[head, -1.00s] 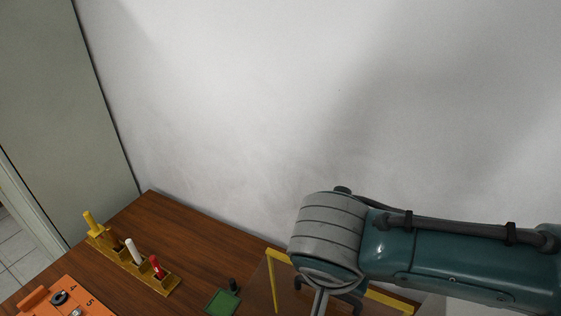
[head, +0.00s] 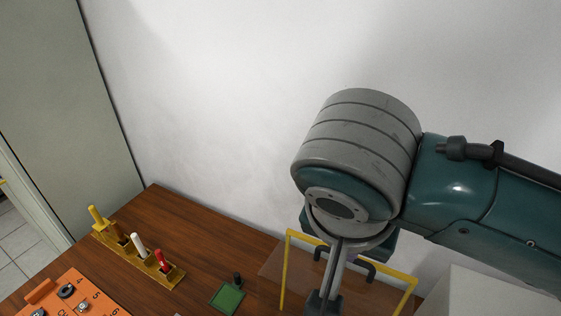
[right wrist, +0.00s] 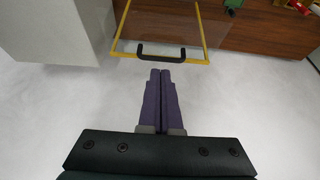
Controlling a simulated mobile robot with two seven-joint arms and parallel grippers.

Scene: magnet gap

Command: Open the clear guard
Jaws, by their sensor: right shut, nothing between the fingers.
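The clear guard is a see-through panel in a yellow frame (head: 284,270), at the lower middle of the head view. It also shows at the top of the right wrist view, with its yellow edge (right wrist: 122,30). Its black handle (right wrist: 161,59) is on the near edge of the frame; in the head view the handle (head: 370,269) is partly hidden behind my right gripper. My right gripper (right wrist: 161,71) is shut and empty, its fingertips just short of the handle in the right wrist view. I cannot tell whether they touch it. My left gripper is not in view.
A yellow rack (head: 140,262) with coloured-handled pieces stands on the wooden table (head: 190,235). An orange numbered panel (head: 72,297) and a green pad (head: 228,298) lie nearby. A pale box (head: 480,295) is at the lower right. A white wall (head: 220,100) rises behind.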

